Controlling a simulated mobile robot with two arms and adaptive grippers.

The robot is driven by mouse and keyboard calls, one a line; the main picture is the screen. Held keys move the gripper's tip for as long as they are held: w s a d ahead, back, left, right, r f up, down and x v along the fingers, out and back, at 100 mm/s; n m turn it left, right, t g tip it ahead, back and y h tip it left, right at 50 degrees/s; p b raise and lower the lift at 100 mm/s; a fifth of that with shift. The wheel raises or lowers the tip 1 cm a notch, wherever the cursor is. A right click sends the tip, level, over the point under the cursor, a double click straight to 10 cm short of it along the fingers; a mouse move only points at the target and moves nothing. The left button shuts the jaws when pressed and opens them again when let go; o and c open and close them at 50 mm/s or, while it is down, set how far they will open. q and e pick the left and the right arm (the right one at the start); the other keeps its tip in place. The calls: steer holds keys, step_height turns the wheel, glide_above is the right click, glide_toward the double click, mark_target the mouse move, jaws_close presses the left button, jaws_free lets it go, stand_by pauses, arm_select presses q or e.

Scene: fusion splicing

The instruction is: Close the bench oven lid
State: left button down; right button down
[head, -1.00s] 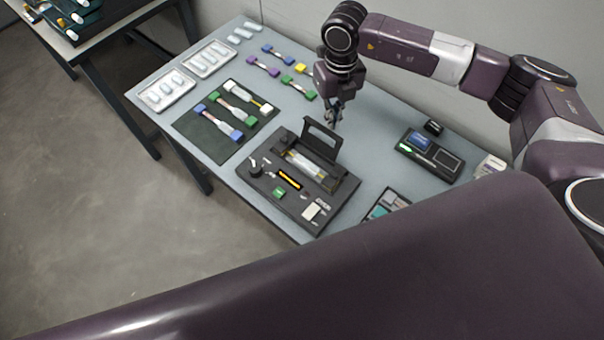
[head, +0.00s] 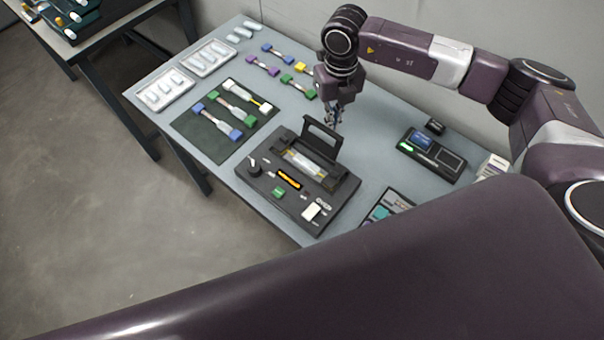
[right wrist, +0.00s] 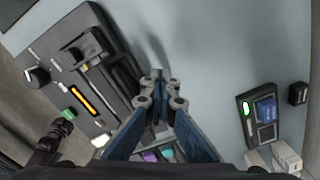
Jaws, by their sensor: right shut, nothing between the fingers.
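The bench oven (head: 265,190) is a dark box on the grey table, with a knob, an orange bar and a green button on its front. Its lid (head: 322,138) stands raised at the back as a dark frame. A pale tray with yellowish ends lies in the opening. My right gripper (head: 333,120) is shut and empty, just behind the raised lid; I cannot tell whether it touches. In the right wrist view my gripper (right wrist: 160,85) points down beside the oven (right wrist: 75,75), and its fingers meet.
A dark device with a small screen (head: 424,139) stands right of the oven. A tray of coloured pieces (head: 386,208) lies at the front right. A dark mat (head: 201,133) with coloured holders and white trays (head: 160,92) are at the left. A wall is behind the table.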

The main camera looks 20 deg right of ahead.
steer(key=shift+a, duration=0.15)
glide_above(313, 157)
steer(key=shift+p, duration=0.3)
stand_by(1.0)
steer(key=shift+r, duration=0.1)
step_height(313, 157, up, 7)
steer(key=d+p, duration=0.1)
steer(key=p, duration=0.2)
steer(key=shift+w+p, duration=0.3)
stand_by(0.7)
